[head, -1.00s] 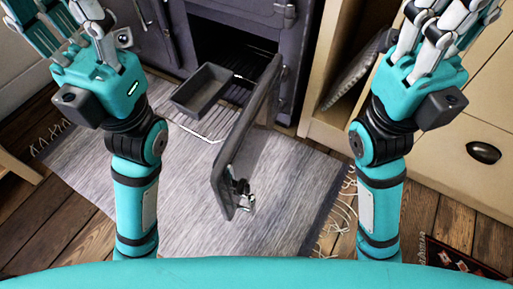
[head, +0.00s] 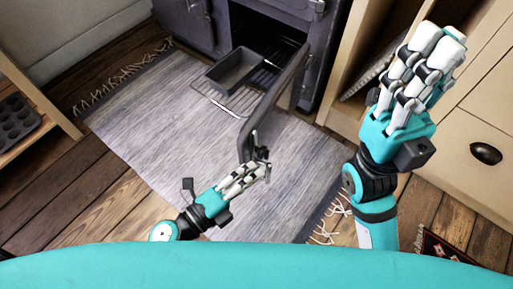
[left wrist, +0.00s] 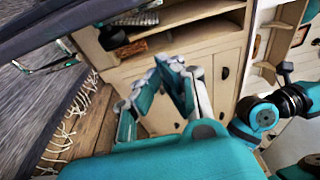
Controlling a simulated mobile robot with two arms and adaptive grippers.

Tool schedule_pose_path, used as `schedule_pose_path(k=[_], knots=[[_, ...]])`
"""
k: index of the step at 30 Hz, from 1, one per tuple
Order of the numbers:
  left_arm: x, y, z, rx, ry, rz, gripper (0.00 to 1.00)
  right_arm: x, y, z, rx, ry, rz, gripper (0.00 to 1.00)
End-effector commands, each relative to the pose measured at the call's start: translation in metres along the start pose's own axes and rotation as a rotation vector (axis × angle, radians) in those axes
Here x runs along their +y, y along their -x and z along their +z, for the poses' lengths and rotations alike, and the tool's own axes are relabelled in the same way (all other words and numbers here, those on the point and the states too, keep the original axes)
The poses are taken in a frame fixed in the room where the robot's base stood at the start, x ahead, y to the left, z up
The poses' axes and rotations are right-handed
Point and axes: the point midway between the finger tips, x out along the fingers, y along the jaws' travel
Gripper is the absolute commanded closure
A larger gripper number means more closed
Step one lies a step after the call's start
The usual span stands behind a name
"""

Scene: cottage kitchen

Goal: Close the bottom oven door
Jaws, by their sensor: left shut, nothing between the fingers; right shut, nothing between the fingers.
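The bottom oven door (head: 268,108) stands wide open, jutting from the right side of the dark oven opening (head: 275,38) towards me. Its metal latch handle (head: 262,154) is at the free end. My left gripper (head: 262,171) is shut and empty, low by that free end, just below the handle in the head view; I cannot tell whether it touches the door. In the left wrist view the door (left wrist: 95,18) and handle (left wrist: 48,62) lie to the upper left of the fingers (left wrist: 172,75). My right gripper (head: 440,45) is shut and empty, raised at the right.
A dark pan (head: 243,72) sits on a wire rack (head: 232,98) that sticks out of the oven. A grey fringed rug (head: 165,120) covers the floor. Wooden shelves (head: 335,105) and a cream drawer cabinet (head: 480,120) stand to the right; a low shelf (head: 40,100) stands left.

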Motion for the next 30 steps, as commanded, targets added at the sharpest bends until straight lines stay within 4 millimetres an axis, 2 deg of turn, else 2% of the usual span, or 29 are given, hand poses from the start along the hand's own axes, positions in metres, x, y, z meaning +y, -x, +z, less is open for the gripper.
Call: schedule_pose_path(k=[6, 10, 12, 18, 30], knots=[[-0.004, -0.05, 0.0, 0.001, 0.0, -0.006, 1.0, 0.0, 0.0, -0.002, -0.023, -0.003, 0.01, 1.0], [-0.002, -0.072, 0.003, -0.002, -0.001, -0.003, 1.0, 0.0, 0.005, -0.003, -0.035, -0.005, 0.016, 1.0], [0.002, -0.064, 0.016, -0.001, -0.002, -0.001, 1.0, 0.0, 0.011, 0.0, -0.036, -0.005, 0.011, 1.0], [0.001, -0.057, 0.034, 0.0, 0.001, -0.002, 1.0, -0.001, 0.005, 0.002, -0.013, -0.001, -0.004, 1.0], [-0.001, -0.056, 0.038, 0.0, 0.004, -0.002, 1.0, 0.0, -0.002, 0.0, 0.01, 0.001, 0.003, 1.0]])
